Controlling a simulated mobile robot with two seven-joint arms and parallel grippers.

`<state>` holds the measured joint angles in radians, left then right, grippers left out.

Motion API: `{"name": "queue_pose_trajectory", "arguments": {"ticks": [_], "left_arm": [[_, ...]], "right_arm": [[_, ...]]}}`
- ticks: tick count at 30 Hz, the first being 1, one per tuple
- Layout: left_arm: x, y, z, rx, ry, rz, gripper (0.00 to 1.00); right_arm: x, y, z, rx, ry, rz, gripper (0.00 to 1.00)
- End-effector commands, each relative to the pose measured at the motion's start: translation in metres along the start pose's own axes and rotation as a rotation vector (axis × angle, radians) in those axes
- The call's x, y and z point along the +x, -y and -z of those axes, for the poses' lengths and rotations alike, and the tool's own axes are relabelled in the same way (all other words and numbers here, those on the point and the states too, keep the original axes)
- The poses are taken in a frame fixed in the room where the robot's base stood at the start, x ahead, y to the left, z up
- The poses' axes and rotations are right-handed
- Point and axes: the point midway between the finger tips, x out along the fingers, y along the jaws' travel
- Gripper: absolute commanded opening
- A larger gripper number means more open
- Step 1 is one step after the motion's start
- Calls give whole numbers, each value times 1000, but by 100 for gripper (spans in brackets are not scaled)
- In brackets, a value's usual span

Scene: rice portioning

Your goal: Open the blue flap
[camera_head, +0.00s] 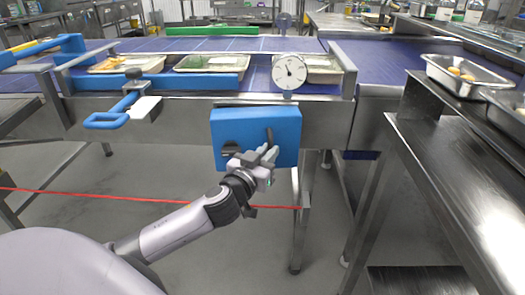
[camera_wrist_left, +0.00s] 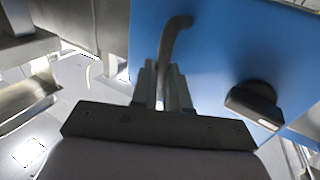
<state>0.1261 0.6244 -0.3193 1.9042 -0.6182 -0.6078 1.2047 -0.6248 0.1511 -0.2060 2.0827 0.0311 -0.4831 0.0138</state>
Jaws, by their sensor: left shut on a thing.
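The blue flap (camera_head: 245,122) hangs upright on the front of the steel conveyor frame, below the dial. It fills much of the left wrist view (camera_wrist_left: 235,45). A dark bent handle (camera_head: 269,135) sticks out from its right part; it also shows in the left wrist view (camera_wrist_left: 175,45). A dark knob (camera_head: 229,149) sits on the flap's left part, and in the wrist view (camera_wrist_left: 255,105) it is to the right of the handle. My left gripper (camera_head: 265,156) is shut on the lower end of the handle, in front of the flap. My right gripper is not in view.
A white round dial (camera_head: 289,73) stands above the flap. Food trays (camera_head: 212,63) sit on the conveyor behind. A blue loop handle (camera_head: 106,120) juts out at the left. A steel table (camera_head: 460,150) with trays stands at the right. A red line (camera_head: 90,196) crosses below the conveyor.

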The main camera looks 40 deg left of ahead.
Motion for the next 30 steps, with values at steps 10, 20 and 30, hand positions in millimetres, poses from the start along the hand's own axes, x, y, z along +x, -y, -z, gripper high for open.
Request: {"name": "queue_pose_trajectory", "arguments": {"ticks": [10, 20, 30], "left_arm": [[-1, -31, -4, -10, 0, 196, 0], [2, -52, -3, -5, 0, 347, 0], [6, -64, -1, 0, -1, 342, 0]], "right_arm": [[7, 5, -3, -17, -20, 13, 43], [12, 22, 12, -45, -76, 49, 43], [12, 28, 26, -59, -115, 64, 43]]}}
